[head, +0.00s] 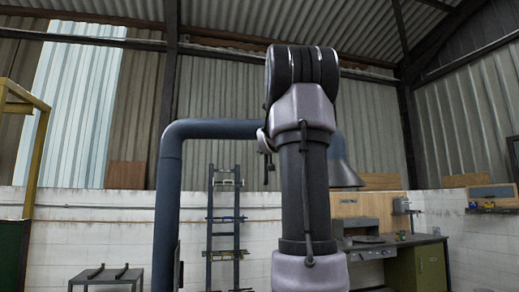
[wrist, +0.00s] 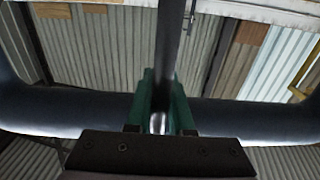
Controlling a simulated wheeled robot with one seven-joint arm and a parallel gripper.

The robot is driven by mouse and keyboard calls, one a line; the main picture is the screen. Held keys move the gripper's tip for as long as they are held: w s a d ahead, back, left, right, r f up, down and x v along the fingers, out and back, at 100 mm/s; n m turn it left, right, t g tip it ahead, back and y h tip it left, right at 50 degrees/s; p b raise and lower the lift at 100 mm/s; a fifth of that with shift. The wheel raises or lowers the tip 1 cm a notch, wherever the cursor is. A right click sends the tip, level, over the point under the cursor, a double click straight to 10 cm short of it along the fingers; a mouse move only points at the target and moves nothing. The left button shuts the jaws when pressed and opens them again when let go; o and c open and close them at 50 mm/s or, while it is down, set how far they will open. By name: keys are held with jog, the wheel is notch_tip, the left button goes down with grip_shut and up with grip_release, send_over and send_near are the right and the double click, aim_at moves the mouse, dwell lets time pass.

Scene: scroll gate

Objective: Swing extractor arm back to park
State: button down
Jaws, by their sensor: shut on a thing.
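The extractor arm (head: 215,129) is a thick blue-grey pipe in the head view. It rises from an upright post (head: 168,215), bends and runs right behind my arm. Its cone-shaped hood (head: 343,173) shows just right of my arm. In the wrist view the pipe (wrist: 60,112) crosses the whole picture. My gripper (wrist: 162,78) has green fingers shut on a slim dark bar (wrist: 169,35) that stands in front of the pipe. Where the bar joins the extractor arm is hidden. In the head view my own arm hides the gripper and the pipe's middle.
A tall rack (head: 224,225) stands against the white wall behind the pipe. A low grey table (head: 105,279) is at bottom left, by a yellow frame (head: 38,150). A green workbench (head: 420,265) stands at right. The air between post and yellow frame looks clear.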

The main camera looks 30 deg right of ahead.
jog(key=a+x, duration=0.1)
jog(key=x, duration=0.6)
jog(key=shift+w, duration=0.3)
jog(key=shift+r, duration=0.15)
jog(key=c, duration=0.8)
grip_release()
jog(key=shift+w+a, duration=0.15)
jog(key=shift+a, duration=0.1)
jog(key=shift+d, duration=0.1)
jog(key=shift+d, duration=0.1)
